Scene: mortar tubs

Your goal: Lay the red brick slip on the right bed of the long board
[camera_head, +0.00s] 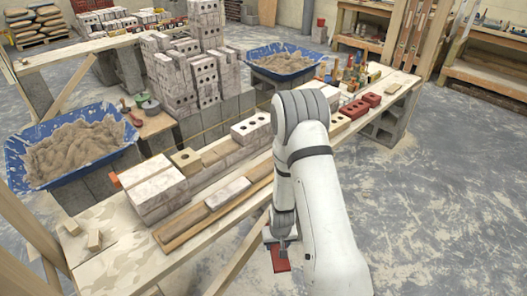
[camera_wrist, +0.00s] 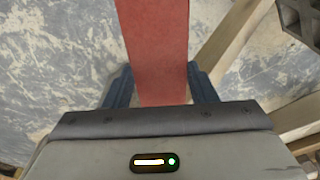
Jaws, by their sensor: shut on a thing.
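My gripper (camera_head: 280,243) is shut on the red brick slip (camera_head: 281,259) and holds it in the air off the front edge of the workbench, above the floor. In the wrist view the red slip (camera_wrist: 156,45) sticks out lengthwise between the two fingers of my gripper (camera_wrist: 161,88). The long board (camera_head: 185,234) lies along the bench's front, left of my arm. A pale, whitish slab (camera_head: 228,192) lies on its middle part. The board's right end is partly hidden by my arm, and I cannot make out the right bed.
A row of pale bricks and blocks (camera_head: 155,190) stands behind the board. Red bricks (camera_head: 355,108) and tools stand farther right on the bench. Blue mortar tubs (camera_head: 75,145) (camera_head: 282,62) stand at left and behind. The floor (camera_head: 430,210) at right is clear.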

